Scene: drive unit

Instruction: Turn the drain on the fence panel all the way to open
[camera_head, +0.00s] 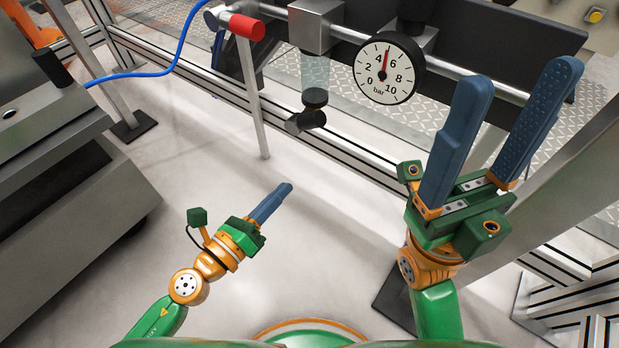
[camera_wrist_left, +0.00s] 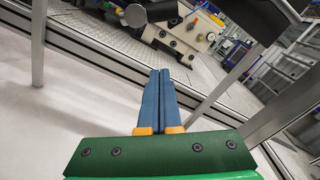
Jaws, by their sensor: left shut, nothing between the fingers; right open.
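The drain (camera_head: 306,121) is a small dark knob below a clear bowl (camera_head: 315,72) on the fence panel's pipe, at the top centre of the head view. Its exact turn position cannot be told. My right gripper (camera_head: 522,77) is open and empty, right of the gauge.
A round gauge (camera_head: 389,68) right of the bowl reads about 5 bar. A red-handled valve (camera_head: 246,27) with a blue hose is to the left. A grey post (camera_head: 252,100) stands between. The pale floor in the middle is clear.

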